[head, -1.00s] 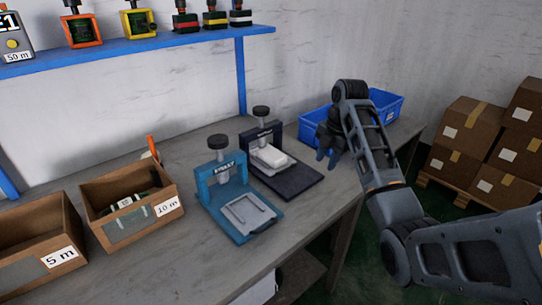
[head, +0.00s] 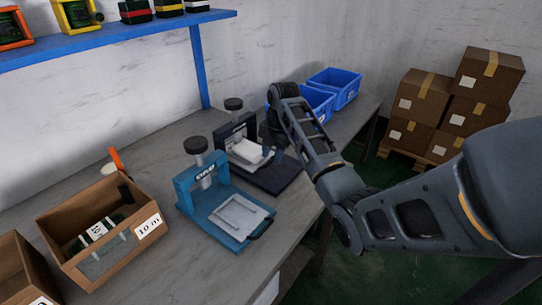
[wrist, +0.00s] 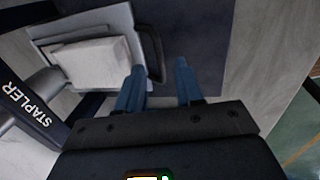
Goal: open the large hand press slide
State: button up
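The dark hand press (head: 237,130), lettered STAPLER in the wrist view (wrist: 38,112), stands on the bench behind a blue hand press (head: 190,185). I cannot tell from the lettering which is the large one. The dark press's light slide (wrist: 50,30) carries a white block (wrist: 92,62) and has a dark loop handle (wrist: 153,50) at its edge. My gripper (wrist: 160,66) is open with blue fingers apart. The handle's near end shows between the fingertips, close to the left finger; I cannot tell if they touch. In the head view my gripper (head: 272,152) hides part of the press.
The blue press's light slide (head: 238,215) also has a dark handle. A wooden 10 m box (head: 105,262) stands at left. Blue bins (head: 345,90) stand at the bench's far end. Cardboard boxes (head: 485,75) are on a pallet beyond. A blue shelf (head: 120,30) runs above.

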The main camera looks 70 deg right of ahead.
jog(key=shift+w+f, duration=0.1)
jog(key=shift+f, duration=0.5)
grip_shut()
dwell(1.1)
